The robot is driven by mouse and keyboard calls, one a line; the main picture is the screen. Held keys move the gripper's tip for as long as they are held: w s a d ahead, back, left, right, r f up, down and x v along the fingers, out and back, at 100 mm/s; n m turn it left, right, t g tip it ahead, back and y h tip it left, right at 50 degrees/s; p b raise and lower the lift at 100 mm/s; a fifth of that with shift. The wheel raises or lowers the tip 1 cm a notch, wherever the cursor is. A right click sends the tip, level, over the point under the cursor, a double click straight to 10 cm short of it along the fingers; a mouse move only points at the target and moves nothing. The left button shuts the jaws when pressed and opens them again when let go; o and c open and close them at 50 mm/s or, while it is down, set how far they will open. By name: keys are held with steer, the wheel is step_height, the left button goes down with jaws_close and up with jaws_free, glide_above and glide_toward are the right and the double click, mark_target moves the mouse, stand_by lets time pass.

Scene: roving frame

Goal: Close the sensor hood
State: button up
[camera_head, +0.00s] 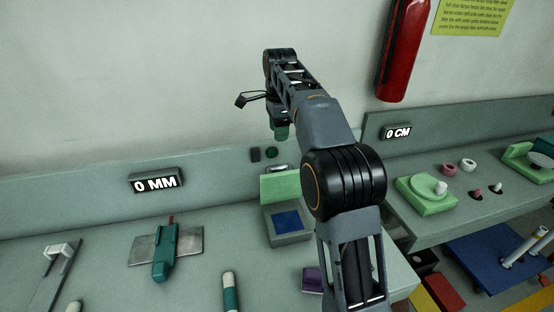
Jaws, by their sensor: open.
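What looks like the sensor unit is a grey box (287,238) with a dark blue square (287,221) on its top, on the bench left of my arm. A light green panel (280,188) stands upright at its back edge and leaves the blue square uncovered; it appears to be the hood, standing open. My gripper (280,131) hangs from the end of my raised arm, above and behind the box in the picture. It is apart from the hood, and its fingers are small and partly hidden by my arm.
On the bench are a teal tool on a metal plate (190,244), a white-banded cylinder (230,290) and a purple block (312,279). A "0 MM" display (155,183) is on the back ledge. A second bench with a green fixture (425,195) stands right.

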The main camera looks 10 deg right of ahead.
mark_target(280, 180)
step_height(280, 180, down, 13)
steer(key=shift+w+r, duration=0.1)
steer(key=shift+w, duration=0.05)
stand_by(0.4)
steer(key=shift+c, duration=0.3)
jaws_close()
